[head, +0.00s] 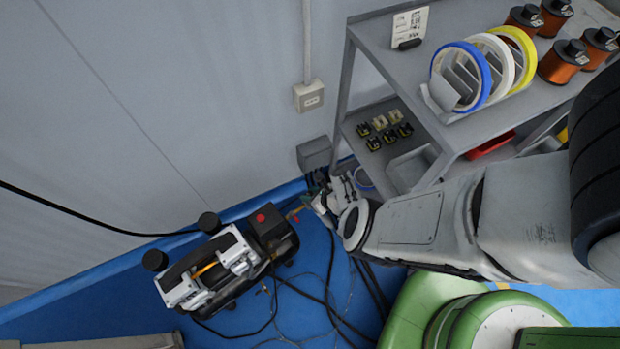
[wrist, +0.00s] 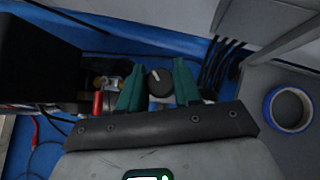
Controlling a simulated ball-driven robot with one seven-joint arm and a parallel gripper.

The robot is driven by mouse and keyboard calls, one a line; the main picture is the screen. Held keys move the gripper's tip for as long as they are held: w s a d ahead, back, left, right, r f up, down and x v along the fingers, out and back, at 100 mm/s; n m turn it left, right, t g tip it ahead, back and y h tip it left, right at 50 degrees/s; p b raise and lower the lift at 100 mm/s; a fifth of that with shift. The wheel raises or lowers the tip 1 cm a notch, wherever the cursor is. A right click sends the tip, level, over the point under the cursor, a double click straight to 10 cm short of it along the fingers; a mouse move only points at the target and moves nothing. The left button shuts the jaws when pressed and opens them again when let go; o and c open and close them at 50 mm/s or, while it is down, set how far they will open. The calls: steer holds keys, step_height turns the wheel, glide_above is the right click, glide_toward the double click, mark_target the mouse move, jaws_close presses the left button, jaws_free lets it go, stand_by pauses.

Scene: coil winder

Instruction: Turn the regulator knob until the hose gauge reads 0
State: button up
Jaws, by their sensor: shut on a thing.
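My gripper (wrist: 159,90) has its two green fingers on either side of the regulator knob (wrist: 160,78), shut on it. The knob is round and dark, with a pale pointer line on its face. In the head view my gripper (head: 322,195) is small, at the end of my arm, right of the compressor (head: 225,262); the knob cannot be made out there. Brass and pale fittings (wrist: 113,82) and a red part (wrist: 98,104) show left of the fingers. I cannot make out the hose gauge's dial or its reading in either view.
A grey shelf cart (head: 400,75) with tape rolls and copper coils stands close on the right. A grey box (head: 314,153) is on the wall behind. Cables (head: 325,300) lie across the blue floor. A blue tape roll (wrist: 288,108) lies right of my gripper.

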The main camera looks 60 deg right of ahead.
steer(key=n+y+b, duration=0.2)
steer(key=n+y, duration=0.1)
steer(key=shift+w+d+n, duration=0.1)
steer(key=shift+n, duration=0.3)
steer(key=shift+n+y+b, duration=0.3)
steer(key=shift+n+y, duration=0.1)
steer(key=shift+n, duration=0.3)
steer(key=shift+w+r+y, duration=0.1)
steer(key=shift+y, duration=0.2)
steer(key=o, duration=1)
steer(key=shift+p+v, duration=3.5)
steer(key=shift+v, duration=1.9)
